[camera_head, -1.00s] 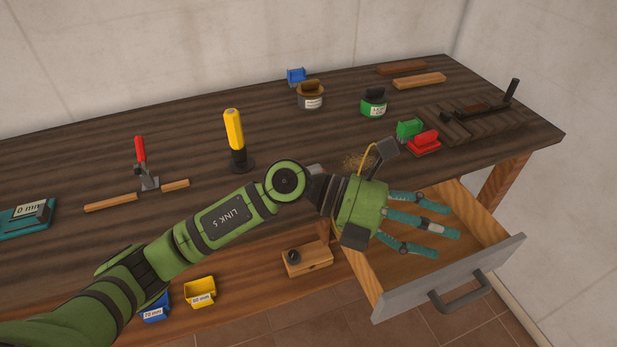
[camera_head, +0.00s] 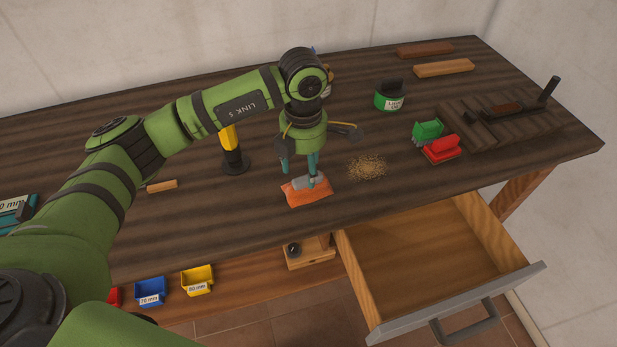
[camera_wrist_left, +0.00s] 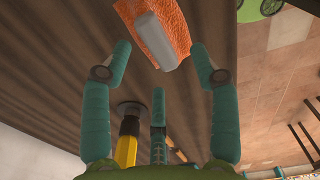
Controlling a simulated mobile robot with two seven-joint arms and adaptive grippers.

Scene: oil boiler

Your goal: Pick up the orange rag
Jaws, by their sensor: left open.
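The orange rag (camera_head: 308,198) lies on the dark wooden bench top near its front edge, with a grey block-like piece (camera_head: 309,182) on top of it. My left gripper (camera_head: 300,176) points down over the rag, its teal fingers open. The fingertips look close to the rag; I cannot tell if they touch. In the left wrist view the orange rag (camera_wrist_left: 181,22) and the grey block (camera_wrist_left: 156,42) show ahead of the spread fingers of my left gripper (camera_wrist_left: 160,68), not between them. My right gripper is not in view.
Sawdust (camera_head: 367,167) lies to the right of the rag. A yellow-handled tool (camera_head: 234,155) stands to the left. An open, empty drawer (camera_head: 430,255) juts out below the bench edge.

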